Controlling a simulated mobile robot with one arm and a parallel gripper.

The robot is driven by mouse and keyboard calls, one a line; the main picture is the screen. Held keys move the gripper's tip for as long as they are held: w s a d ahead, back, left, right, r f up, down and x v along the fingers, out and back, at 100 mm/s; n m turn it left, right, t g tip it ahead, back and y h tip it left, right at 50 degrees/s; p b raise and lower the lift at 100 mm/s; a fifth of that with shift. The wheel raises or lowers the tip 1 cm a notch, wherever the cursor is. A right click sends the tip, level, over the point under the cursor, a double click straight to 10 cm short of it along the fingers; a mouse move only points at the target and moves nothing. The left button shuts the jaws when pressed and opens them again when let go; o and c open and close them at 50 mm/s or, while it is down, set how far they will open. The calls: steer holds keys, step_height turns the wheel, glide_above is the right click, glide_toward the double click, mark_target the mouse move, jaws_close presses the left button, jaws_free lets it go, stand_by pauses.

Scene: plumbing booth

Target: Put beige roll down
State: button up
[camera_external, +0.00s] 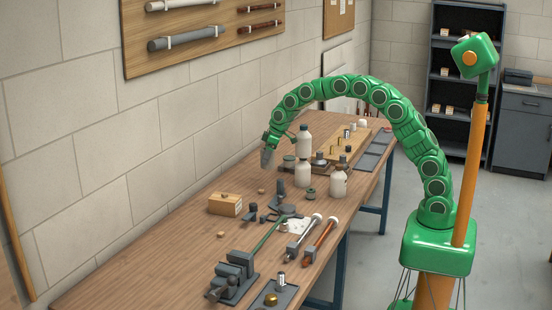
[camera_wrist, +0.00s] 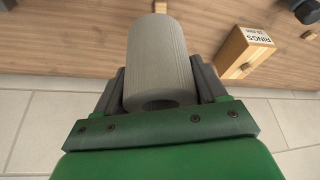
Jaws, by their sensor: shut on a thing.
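The beige roll (camera_wrist: 160,50) looks grey-beige and ridged in the wrist view, with a hole in its near end. My gripper (camera_wrist: 160,86) is shut on it, with one dark finger along each side. In the external view my gripper (camera_external: 268,154) hangs above the far left part of the wooden workbench (camera_external: 185,240), near the wall and apart from the bench top. The roll cannot be told from the grey fingers there.
A wooden box labelled RINGS (camera_wrist: 244,55) stands on the bench; it also shows in the external view (camera_external: 225,204). White bottles (camera_external: 303,173) stand right of my gripper. A vise (camera_external: 233,275) and pipe tools (camera_external: 304,237) lie nearer. The near left bench is clear.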

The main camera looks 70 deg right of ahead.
steer(key=w+f, duration=0.2)
steer(key=w, duration=0.2)
steer(key=w+f, duration=0.3)
steer(key=w, duration=0.1)
steer(key=w+f, duration=0.3)
steer(key=shift+w+f, duration=0.2)
steer(key=shift+w, duration=0.2)
steer(key=shift+w+f, duration=0.2)
steer(key=shift+f, duration=1.7)
steer(key=shift+f, duration=0.1)
steer(key=o, duration=1.1)
steer(key=shift+c, duration=0.2)
